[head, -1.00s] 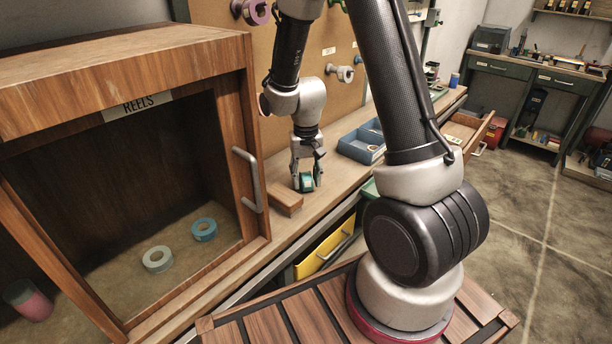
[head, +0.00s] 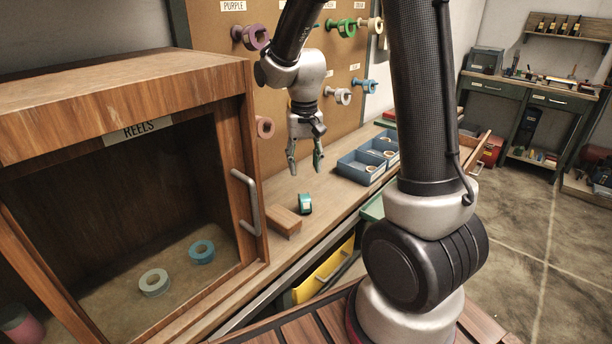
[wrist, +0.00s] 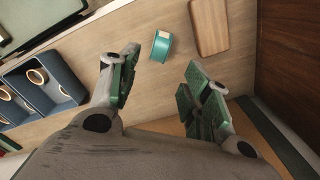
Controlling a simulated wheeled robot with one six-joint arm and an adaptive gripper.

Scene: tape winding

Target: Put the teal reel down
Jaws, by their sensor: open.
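The teal reel (head: 305,204) stands on the wooden bench top, just right of a small wooden block (head: 284,221). In the wrist view the teal reel (wrist: 161,46) lies beyond and between my fingertips, with a pale patch on its side. My gripper (head: 305,168) is open and empty, held above the bench and above the reel, apart from it. In the wrist view my gripper (wrist: 160,70) shows its two green-padded fingers spread wide, with bare bench between them.
A wooden cabinet labelled REELS (head: 140,127) stands at left, with a grey-white reel (head: 155,282) and a blue reel (head: 202,252) inside. A blue compartment tray (head: 360,170) with pale rings sits right of my gripper. A pegboard (head: 215,28) with reels on pegs rises behind.

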